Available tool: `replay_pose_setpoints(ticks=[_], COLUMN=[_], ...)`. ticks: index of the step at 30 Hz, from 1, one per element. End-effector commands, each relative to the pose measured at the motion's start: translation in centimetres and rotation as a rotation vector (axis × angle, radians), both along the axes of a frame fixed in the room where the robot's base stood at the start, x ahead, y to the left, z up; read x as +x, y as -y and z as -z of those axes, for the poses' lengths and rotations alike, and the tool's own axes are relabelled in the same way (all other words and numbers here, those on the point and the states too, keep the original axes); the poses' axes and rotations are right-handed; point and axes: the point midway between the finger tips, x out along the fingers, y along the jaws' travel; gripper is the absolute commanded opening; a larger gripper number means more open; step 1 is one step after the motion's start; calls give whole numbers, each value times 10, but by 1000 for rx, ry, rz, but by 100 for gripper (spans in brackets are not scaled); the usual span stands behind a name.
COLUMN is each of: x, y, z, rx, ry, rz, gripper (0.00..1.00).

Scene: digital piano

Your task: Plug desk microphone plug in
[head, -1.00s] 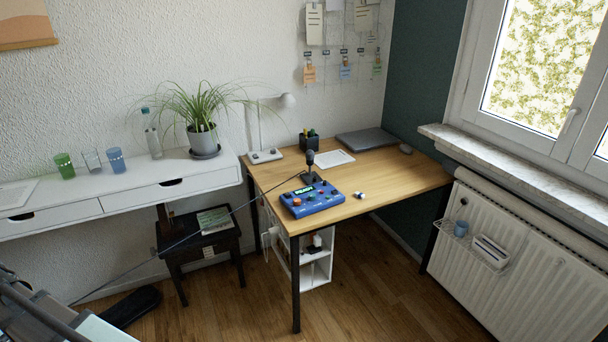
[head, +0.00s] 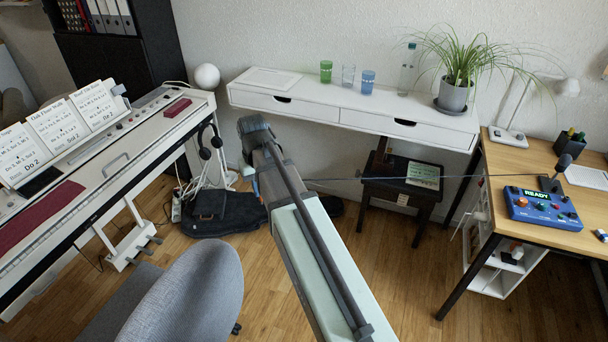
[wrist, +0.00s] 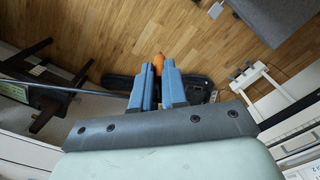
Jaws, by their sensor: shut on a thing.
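My gripper (wrist: 158,76) is shut on a small orange plug (wrist: 158,62) in the wrist view, its tip showing between the two blue fingers. A dark cable (wrist: 66,90) runs from the left towards the fingers. In the head view the cable (head: 400,178) stretches from the desk to my arm's far end, where the fingers are mostly hidden. The black desk microphone (head: 563,163) stands upright on the desk (head: 505,162), behind the blue box (head: 541,208) with a lit "READY" display. I cannot make out a socket for the plug.
A cream digital piano (head: 95,168) with song sheets stands at the left, and a grey chair (head: 190,290) in front of it. A black bag (head: 225,215) lies on the floor. A dark stool (head: 395,192) stands under the white shelf (head: 350,110). Some wood floor is clear.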

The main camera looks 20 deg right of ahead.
Motion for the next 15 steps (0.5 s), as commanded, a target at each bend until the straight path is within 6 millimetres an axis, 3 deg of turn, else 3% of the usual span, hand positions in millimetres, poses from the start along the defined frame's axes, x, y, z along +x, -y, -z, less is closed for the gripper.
replay_pose_setpoints(ticks=[5,15], x=[-1,-14], y=[31,127], z=[0,1], rx=[0,0], ry=[0,-2], rz=[51,208], gripper=[0,0])
